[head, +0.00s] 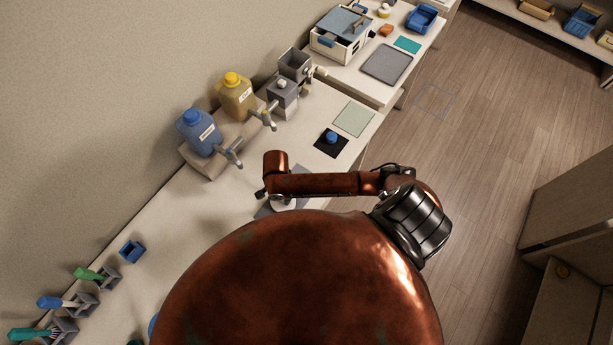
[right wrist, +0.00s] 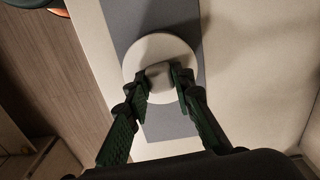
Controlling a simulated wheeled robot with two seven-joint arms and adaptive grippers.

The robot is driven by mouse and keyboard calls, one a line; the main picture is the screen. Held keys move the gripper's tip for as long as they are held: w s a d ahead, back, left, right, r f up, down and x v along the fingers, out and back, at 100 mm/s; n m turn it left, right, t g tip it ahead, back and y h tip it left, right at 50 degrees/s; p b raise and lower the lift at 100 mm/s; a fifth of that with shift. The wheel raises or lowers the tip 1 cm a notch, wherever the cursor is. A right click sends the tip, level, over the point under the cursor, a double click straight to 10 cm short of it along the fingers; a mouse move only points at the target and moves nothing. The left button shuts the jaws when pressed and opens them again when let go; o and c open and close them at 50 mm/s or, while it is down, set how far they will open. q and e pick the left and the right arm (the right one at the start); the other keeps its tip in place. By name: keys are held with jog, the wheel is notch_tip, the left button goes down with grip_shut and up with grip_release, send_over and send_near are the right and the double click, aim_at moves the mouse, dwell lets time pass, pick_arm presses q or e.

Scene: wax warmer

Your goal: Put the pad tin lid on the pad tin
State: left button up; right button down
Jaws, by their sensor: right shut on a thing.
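The pad tin lid, a pale round disc with a knob on top, shows in the right wrist view (right wrist: 160,50) over a grey mat (right wrist: 150,15). My right gripper (right wrist: 162,76) is shut on the lid's knob, one finger on each side. In the head view the pale lid (head: 285,204) is partly hidden under my right gripper (head: 273,198), over the grey mat (head: 264,212). I cannot make out the pad tin, and cannot tell whether it is under the lid. My left gripper is not in view.
Blue (head: 199,132) and yellow (head: 237,96) jugs stand on a stand along the wall. A blue knob-like item (head: 331,137) sits on a black mat beside a pale green mat (head: 353,119). Brushes in holders (head: 83,303) stand at lower left. My body hides the near table.

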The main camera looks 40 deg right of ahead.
jog(key=shift+f, duration=0.5)
dwell(0.3)
jog(key=c, duration=1.6)
grip_release()
jog(key=shift+r, duration=4)
